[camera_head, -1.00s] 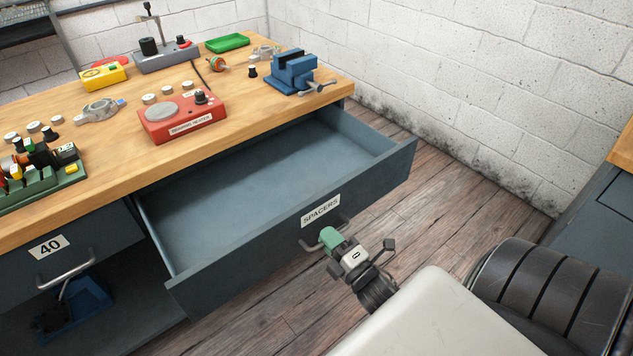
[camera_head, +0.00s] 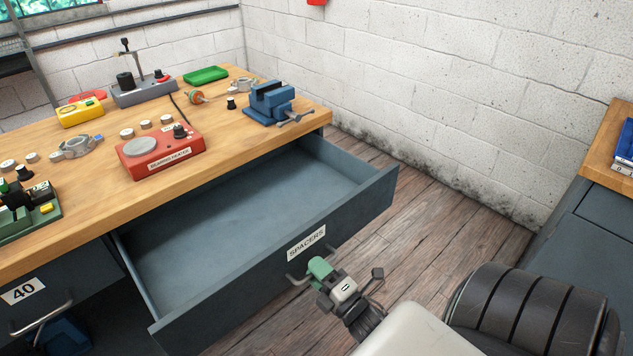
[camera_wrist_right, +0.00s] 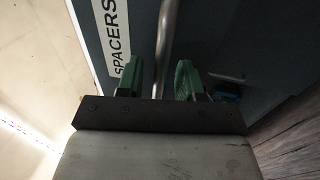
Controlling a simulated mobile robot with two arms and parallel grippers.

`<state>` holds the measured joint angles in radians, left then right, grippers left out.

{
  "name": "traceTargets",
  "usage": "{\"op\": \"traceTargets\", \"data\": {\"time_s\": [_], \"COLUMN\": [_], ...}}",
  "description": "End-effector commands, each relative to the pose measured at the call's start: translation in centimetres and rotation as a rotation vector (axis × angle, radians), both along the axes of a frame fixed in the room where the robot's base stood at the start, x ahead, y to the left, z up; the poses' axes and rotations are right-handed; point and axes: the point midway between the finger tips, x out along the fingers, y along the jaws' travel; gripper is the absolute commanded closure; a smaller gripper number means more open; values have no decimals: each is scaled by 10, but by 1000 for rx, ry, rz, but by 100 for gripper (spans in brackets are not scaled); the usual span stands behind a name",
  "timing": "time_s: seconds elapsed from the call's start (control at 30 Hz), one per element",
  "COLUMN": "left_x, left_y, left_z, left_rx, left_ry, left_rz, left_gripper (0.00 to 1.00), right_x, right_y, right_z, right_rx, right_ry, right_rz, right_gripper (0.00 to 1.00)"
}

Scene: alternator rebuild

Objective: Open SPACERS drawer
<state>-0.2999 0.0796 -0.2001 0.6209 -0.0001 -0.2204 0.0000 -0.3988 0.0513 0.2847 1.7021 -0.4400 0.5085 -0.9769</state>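The SPACERS drawer (camera_head: 230,225) is pulled far out from under the wooden bench, and its inside looks empty. Its front carries a white SPACERS label (camera_head: 306,243) and a metal bar handle (camera_head: 297,281). In the right wrist view the handle (camera_wrist_right: 167,40) runs between the green fingers, with a gap showing on both sides. My right gripper (camera_head: 318,268) is at the handle, open around it; its fingers (camera_wrist_right: 159,78) stand apart. In the head view the gripper hides part of the handle. My left gripper is not in view.
On the bench (camera_head: 90,205) stand a red bearing heater (camera_head: 160,152), a blue vise (camera_head: 270,103), a green tray (camera_head: 206,75) and small parts. A drawer marked 40 (camera_head: 22,291) is at the left. Another cabinet (camera_head: 590,240) stands at the right. Wooden floor lies between.

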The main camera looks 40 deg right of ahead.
Motion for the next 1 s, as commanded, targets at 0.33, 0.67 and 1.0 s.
{"op": "traceTargets", "data": {"time_s": [0.33, 0.67, 1.0], "left_x": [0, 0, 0], "left_y": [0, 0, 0], "left_z": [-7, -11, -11], "left_rx": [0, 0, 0], "left_ry": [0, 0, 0], "left_rz": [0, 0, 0], "left_gripper": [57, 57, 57], "right_x": [-59, -102, -105], "right_y": [0, 0, 0], "right_z": [-14, -20, -20], "right_rx": [3, 0, 0], "right_ry": [6, 3, 1], "right_rz": [-3, -1, -1], "right_gripper": [63, 63, 63]}}
